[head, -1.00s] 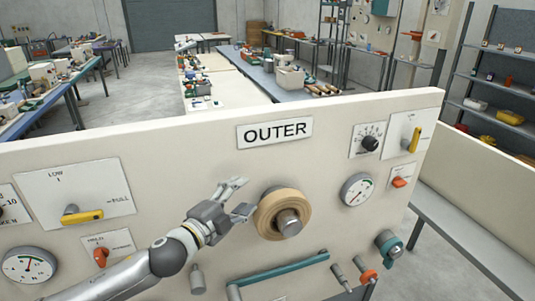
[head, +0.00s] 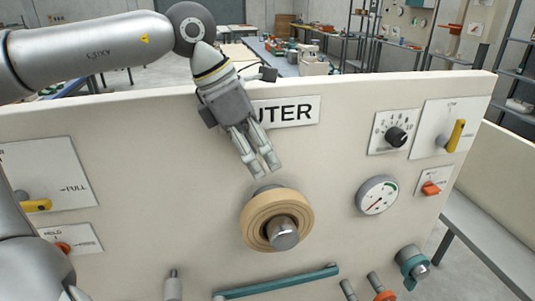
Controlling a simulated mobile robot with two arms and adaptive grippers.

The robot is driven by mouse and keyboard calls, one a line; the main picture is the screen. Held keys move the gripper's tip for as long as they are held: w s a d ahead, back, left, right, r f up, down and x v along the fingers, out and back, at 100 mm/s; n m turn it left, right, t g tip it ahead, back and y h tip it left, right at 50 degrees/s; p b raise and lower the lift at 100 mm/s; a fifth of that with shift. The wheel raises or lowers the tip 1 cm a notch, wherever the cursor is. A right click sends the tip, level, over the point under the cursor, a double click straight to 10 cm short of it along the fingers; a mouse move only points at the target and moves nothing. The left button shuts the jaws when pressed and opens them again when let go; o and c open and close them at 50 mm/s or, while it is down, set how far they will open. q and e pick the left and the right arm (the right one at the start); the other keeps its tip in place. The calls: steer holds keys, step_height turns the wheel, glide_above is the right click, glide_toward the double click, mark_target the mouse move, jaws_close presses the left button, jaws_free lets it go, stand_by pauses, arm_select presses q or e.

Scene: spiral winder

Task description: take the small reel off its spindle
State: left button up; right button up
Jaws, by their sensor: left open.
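The small reel (head: 255,236) is a tan, wound ring on the front of the cream panel. A grey metal spindle (head: 284,234) sticks out through its middle. My left gripper (head: 262,171) hangs above the reel with its fingers pointing down and slightly right. The fingers are apart, with nothing between them, and their tips appear a little above the reel's upper rim. The gripper covers part of the OUTER label (head: 300,112). My right gripper is not in view.
A round gauge (head: 377,195), a black knob (head: 396,137) and a yellow lever (head: 455,136) sit right of the reel. A teal bar (head: 277,282) runs below it. A grey peg (head: 173,285) stands at lower left.

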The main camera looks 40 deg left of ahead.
arm_select(q)
steer(key=p, duration=0.1)
glide_above(277, 194)
steer(key=s+a, duration=0.2)
steer(key=shift+y, duration=0.3)
step_height(277, 194, down, 4)
steer(key=shift+s+d+f, duration=0.1)
steer(key=shift+d+f, duration=0.05)
steer(key=shift+f, duration=0.05)
steer(key=p+x, duration=0.1)
steer(key=x, duration=0.4)
steer(key=shift+r, duration=0.1)
steer(key=shift+w+d+f, duration=0.1)
steer(key=shift+w+f, duration=0.2)
steer(key=shift+f, duration=0.15)
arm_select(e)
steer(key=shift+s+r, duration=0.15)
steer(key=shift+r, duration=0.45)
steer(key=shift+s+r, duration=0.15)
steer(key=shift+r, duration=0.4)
arm_select(q)
steer(key=shift+c, duration=0.5)
